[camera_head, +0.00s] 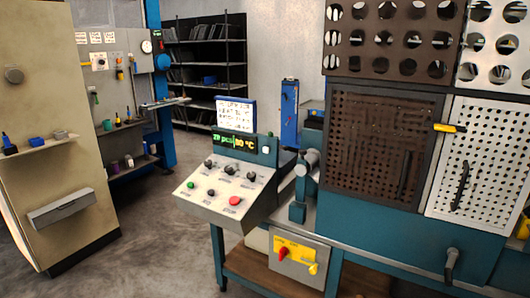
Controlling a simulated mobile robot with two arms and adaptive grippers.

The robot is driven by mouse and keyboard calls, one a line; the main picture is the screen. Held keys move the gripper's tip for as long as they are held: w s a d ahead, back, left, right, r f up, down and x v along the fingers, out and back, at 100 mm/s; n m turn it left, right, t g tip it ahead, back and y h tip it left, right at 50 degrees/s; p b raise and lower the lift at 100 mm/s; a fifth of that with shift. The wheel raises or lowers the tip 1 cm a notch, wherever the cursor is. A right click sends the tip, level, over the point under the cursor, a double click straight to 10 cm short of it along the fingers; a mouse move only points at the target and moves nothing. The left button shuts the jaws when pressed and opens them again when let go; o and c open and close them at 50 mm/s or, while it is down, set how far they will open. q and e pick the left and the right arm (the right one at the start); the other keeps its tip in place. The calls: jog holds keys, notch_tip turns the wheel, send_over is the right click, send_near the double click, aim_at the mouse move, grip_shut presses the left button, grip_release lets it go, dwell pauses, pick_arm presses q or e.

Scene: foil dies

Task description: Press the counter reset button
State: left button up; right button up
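A sloped control panel (222,188) stands in the middle of the head view, on the left end of a teal machine. It carries a green button (190,184), a small black button (211,192) and a larger red button (235,201) along its lower part. Several dark knobs (229,170) sit above them. The labels are too small to read, so I cannot tell which control is the counter reset. A display (235,142) behind the panel shows green and yellow characters, including "80 °C". Neither of my grippers is in view.
A teal machine (370,217) with perforated plates (385,143) fills the right. A grey box with a yellow plate and red switch (283,252) is mounted below the panel. A beige cabinet (45,160) stands at left. The grey floor (150,245) before the panel is clear.

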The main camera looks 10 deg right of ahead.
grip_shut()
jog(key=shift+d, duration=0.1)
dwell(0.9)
